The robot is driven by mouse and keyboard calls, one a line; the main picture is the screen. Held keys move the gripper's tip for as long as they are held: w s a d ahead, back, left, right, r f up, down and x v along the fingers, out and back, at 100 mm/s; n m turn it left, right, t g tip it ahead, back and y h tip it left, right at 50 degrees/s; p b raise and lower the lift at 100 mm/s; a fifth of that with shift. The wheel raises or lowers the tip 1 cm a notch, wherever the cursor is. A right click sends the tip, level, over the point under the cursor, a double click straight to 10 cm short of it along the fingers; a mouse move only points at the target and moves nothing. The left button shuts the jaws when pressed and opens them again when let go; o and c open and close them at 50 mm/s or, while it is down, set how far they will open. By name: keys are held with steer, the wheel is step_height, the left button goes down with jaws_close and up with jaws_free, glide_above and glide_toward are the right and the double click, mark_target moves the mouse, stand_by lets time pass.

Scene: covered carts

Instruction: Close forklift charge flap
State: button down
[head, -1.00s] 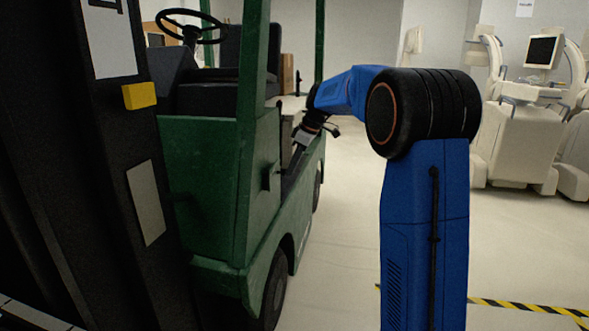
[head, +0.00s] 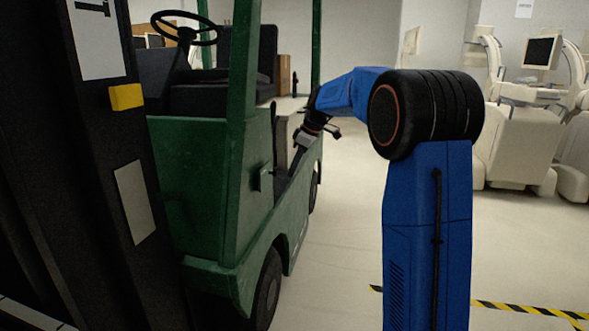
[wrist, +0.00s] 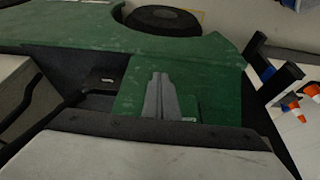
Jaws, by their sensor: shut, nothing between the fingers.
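The green forklift (head: 205,190) stands at the left in the head view, its side facing my arm. A small dark piece (head: 264,180) sticks out from its side panel; I cannot tell whether this is the charge flap. My gripper (head: 303,141) is beside the forklift's side, pointing down and left, its tip small in this view. In the wrist view my gripper's grey fingers (wrist: 160,78) are together, with nothing between them, in front of a green panel (wrist: 215,75). A dark recess lies left of them. I cannot tell whether the fingers touch anything.
The dark mast (head: 105,190) with a yellow block fills the near left. Pale medical machines (head: 525,120) stand at the right. Yellow-black tape (head: 520,309) crosses the open floor. Orange-white cones (wrist: 291,108) and a forklift wheel (wrist: 165,18) show in the wrist view.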

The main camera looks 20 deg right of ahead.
steer(key=d+v, duration=0.1)
steer(key=v, duration=0.9)
steer(key=s+a+m+h, duration=0.1)
steer(key=s+a+m, duration=0.3)
steer(key=s, duration=0.8)
steer(key=s+a+f+m+h, duration=0.1)
steer(key=s+f+m, duration=0.1)
steer(key=s+f, duration=0.4)
steer(key=s+a+f+m+t, duration=0.1)
steer(key=s+f, duration=0.5)
steer(key=s, duration=1)
steer(key=s+a+f+m+t+h, duration=0.1)
steer(key=s+a+f+m, duration=0.2)
steer(key=s+f, duration=0.4)
steer(key=s, duration=0.5)
steer(key=shift+h, duration=0.3)
steer(key=shift+a+r, duration=0.1)
steer(key=shift+a, duration=0.1)
